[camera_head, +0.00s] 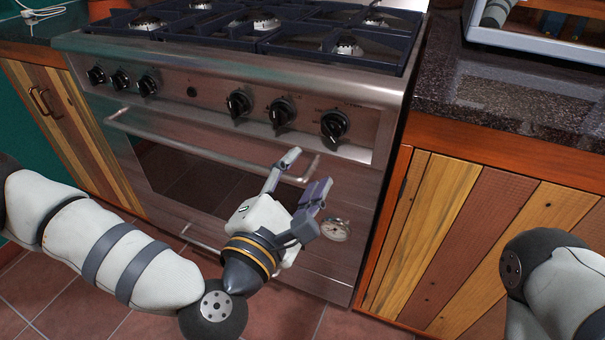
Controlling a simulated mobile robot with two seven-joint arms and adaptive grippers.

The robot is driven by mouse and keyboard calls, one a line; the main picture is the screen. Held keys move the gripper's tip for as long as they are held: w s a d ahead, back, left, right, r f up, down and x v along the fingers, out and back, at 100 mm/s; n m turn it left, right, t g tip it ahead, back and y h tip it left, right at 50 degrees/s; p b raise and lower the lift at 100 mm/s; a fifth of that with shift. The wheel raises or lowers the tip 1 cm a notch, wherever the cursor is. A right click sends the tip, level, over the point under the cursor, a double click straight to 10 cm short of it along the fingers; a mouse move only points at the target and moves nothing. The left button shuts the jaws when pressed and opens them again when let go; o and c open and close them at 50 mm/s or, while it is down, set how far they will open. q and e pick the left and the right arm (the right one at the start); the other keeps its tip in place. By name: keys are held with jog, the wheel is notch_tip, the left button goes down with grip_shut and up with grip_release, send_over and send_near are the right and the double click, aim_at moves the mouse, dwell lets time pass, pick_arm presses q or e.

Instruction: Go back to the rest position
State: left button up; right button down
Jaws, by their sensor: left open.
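My left gripper (303,173) is open and empty in front of the oven. Its two fingers point up and to the right, toward the stove's front. My left arm comes in from the left edge, low in the view. A part of my right arm shows at the lower right, but its gripper is out of view.
A steel stove (220,110) with black knobs and burners fills the middle. Its oven door has a handle bar (210,150) close behind my left gripper. Wooden cabinets (450,235) and a dark counter (480,100) with a microwave (545,38) stand at right.

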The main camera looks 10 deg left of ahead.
dwell(0.3)
pick_arm(q)
jog(key=s+d+f+m+g+h+p, duration=0.1)
jog(key=s+f+m+g+p, duration=0.1)
jog(key=s+f+m+g, duration=0.55)
jog(key=s+d+f+m+g+h+p, duration=0.1)
jog(key=s+d+f+m+g+p, duration=0.25)
jog(key=s+f, duration=0.75)
jog(key=s+a+m+g+y+p, duration=0.3)
jog(key=s+a+m+g+y, duration=0.4)
jog(key=s+a, duration=1.6)
jog(key=m+g, duration=0.1)
jog(key=m, duration=0.3)
jog(key=shift+s+g+y, duration=0.15)
jog(key=shift+g+y, duration=0.15)
jog(key=shift+g, duration=0.1)
pick_arm(e)
jog(key=w+r+t, duration=0.3)
jog(key=w+r, duration=0.5)
jog(key=r, duration=0.2)
jog(key=shift+w, duration=0.25)
pick_arm(q)
jog(key=shift+r, duration=0.1)
pick_arm(e)
jog(key=shift+f, duration=0.1)
